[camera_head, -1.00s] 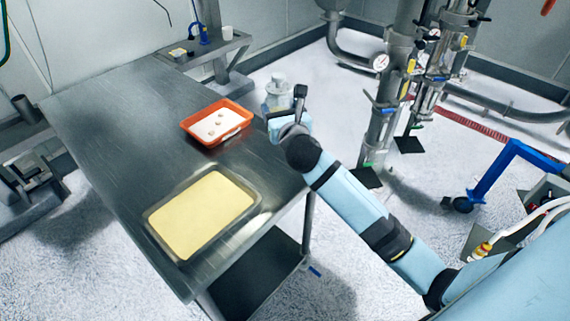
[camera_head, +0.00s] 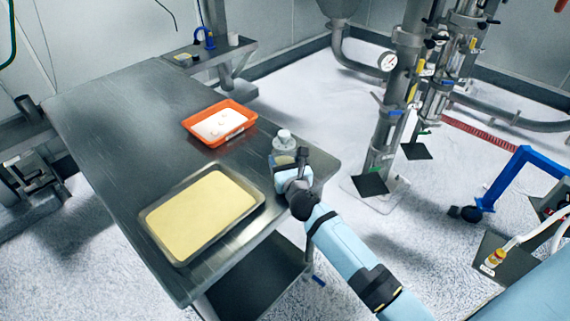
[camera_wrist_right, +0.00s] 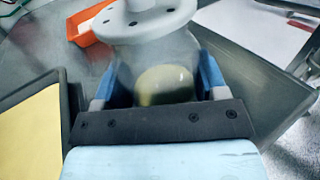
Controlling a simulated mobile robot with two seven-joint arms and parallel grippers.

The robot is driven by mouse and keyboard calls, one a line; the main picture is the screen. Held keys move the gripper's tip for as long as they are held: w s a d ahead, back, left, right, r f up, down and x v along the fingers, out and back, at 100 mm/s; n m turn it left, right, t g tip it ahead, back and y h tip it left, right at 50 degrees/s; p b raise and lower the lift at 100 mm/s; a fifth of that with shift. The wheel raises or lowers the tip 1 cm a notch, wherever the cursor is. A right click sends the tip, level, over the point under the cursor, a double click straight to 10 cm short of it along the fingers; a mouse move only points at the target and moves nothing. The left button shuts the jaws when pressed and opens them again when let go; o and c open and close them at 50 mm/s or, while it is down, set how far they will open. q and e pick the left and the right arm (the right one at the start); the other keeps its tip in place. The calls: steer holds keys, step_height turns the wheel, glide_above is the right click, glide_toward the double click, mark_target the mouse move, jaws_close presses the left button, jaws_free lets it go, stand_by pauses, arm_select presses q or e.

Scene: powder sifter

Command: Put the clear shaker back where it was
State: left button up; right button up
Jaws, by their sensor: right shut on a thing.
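The clear shaker (camera_head: 284,141) has a white lid with holes and some yellowish content low inside. My right gripper (camera_head: 284,168) is shut on it at the right edge of the metal table. In the right wrist view the shaker (camera_wrist_right: 150,55) stands between the blue-padded fingers of the gripper (camera_wrist_right: 158,85), its lid toward the top of the picture. The gripper hides the shaker's lower part in the head view, so I cannot tell whether its base touches the table. My left gripper is not in view.
On the metal table (camera_head: 110,130) are an orange tray (camera_head: 240,131) with white contents and a metal tray (camera_head: 178,258) of yellow powder, left of the shaker. Bare tabletop lies between the trays. Steel pipework (camera_head: 385,130) stands on the floor to the right.

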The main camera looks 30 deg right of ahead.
steer(key=o, duration=0.5)
steer(key=shift+f, duration=0.2)
steer(key=o, duration=0.5)
steer(key=shift+r, duration=0.2)
steer(key=s, duration=0.4)
steer(key=s+a, duration=0.1)
steer(key=s, duration=0.3)
steer(key=s+a, duration=0.1)
steer(key=s, duration=0.3)
steer(key=shift+a, duration=0.15)
